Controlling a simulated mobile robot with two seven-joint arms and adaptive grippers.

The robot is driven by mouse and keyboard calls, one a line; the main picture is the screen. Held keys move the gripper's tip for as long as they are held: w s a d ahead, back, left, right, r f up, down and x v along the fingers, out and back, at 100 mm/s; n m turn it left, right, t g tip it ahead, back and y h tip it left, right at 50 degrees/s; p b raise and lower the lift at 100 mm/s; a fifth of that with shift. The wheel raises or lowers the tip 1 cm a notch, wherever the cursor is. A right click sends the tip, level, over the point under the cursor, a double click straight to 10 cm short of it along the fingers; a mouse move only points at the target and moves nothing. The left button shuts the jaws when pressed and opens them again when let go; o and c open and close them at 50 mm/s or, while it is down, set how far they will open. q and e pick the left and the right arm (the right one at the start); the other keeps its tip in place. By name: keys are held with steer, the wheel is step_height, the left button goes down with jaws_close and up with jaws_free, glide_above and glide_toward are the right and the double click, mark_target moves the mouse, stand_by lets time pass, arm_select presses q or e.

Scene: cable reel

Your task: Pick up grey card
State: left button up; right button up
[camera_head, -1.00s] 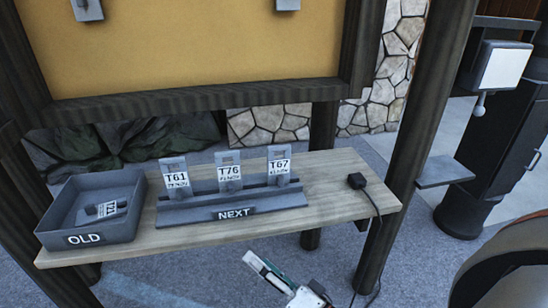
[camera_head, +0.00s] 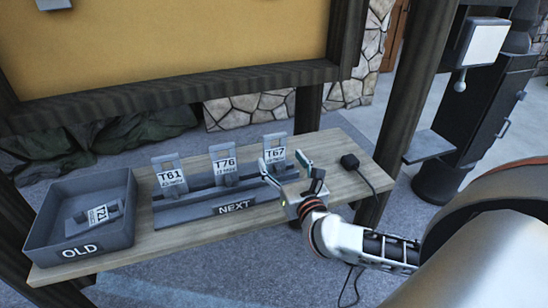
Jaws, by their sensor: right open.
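Three upright grey cards with white labels stand in the grey holder marked NEXT (camera_head: 205,213) on the wooden shelf. They are card T61 (camera_head: 171,175), card T76 (camera_head: 224,165) and card T67 (camera_head: 275,151). Another grey card (camera_head: 97,215) lies in the tray marked OLD (camera_head: 121,235), its label reading about T21. My right gripper (camera_head: 283,168) is open and empty, with its fingers at the right end of the holder, in front of card T67. One finger covers part of the holder. I cannot tell if it touches the card. My left gripper is not in view.
A small black block (camera_head: 349,161) with a cable stands at the right of the shelf (camera_head: 340,140). Dark posts (camera_head: 420,90) frame the shelf, and a yellow board (camera_head: 170,40) hangs above it. A grey ledge (camera_head: 429,147) juts out to the right.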

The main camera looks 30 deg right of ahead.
mark_target(275, 152)
steer(key=x, duration=0.5)
steer(key=shift+w+p, duration=0.3)
steer(key=shift+w, duration=0.1)
steer(key=c, duration=1.3)
